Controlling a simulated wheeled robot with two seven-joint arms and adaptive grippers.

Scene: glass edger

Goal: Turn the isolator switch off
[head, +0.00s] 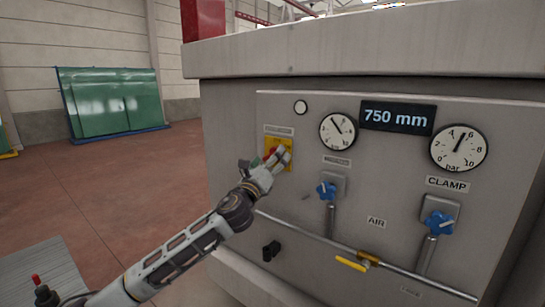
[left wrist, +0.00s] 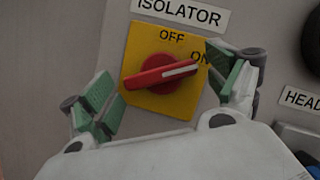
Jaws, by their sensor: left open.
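The isolator switch is a red rotary knob (left wrist: 160,73) on a yellow plate (left wrist: 152,105), under an ISOLATOR label (left wrist: 180,14) in the left wrist view. The white stripe on its handle points right, towards the ON mark; OFF is printed above the knob. My left gripper (left wrist: 166,86) is open, with one green-padded finger left of the knob and the other at the plate's right edge. I cannot tell whether either finger touches it. In the head view, my left gripper (head: 264,162) partly covers the yellow plate (head: 287,144). My right gripper is not in view.
The panel also carries two gauges (head: 338,131) (head: 458,147), a 750 mm display (head: 397,117), two blue valve handles (head: 326,190) (head: 438,223) and a yellow lever (head: 352,264). A black knob (head: 271,251) sits below. Open floor (head: 120,190) lies to the left.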

